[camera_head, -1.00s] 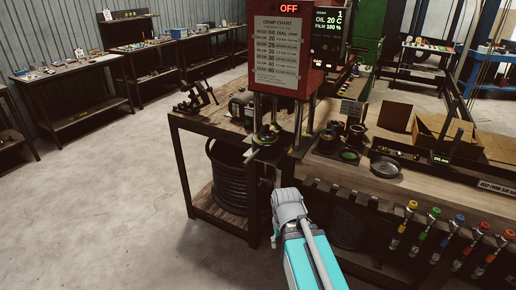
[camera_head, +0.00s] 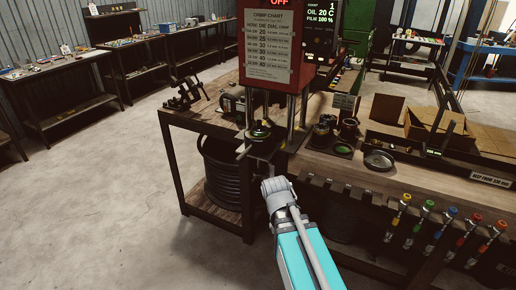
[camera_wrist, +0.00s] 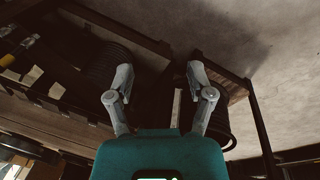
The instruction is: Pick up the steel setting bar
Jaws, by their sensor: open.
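I cannot pick out the steel setting bar with certainty in either view. A thin light rod shows low at the front of the red crimper (camera_head: 266,55), but it is too small to identify. In the head view my arm reaches up to the bench front, below the crimper; the fingers cannot be made out there. The crimper carries a crimp chart (camera_head: 268,45) and a round die area (camera_head: 260,132) beneath it.
A wooden bench (camera_head: 400,188) runs to the right, with dark round dies and a round dish (camera_head: 379,160) on it. Several coloured-handled tools hang along its front edge. A black hose coil (camera_head: 222,170) sits on the lower shelf. The concrete floor (camera_head: 90,200) at left is clear.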

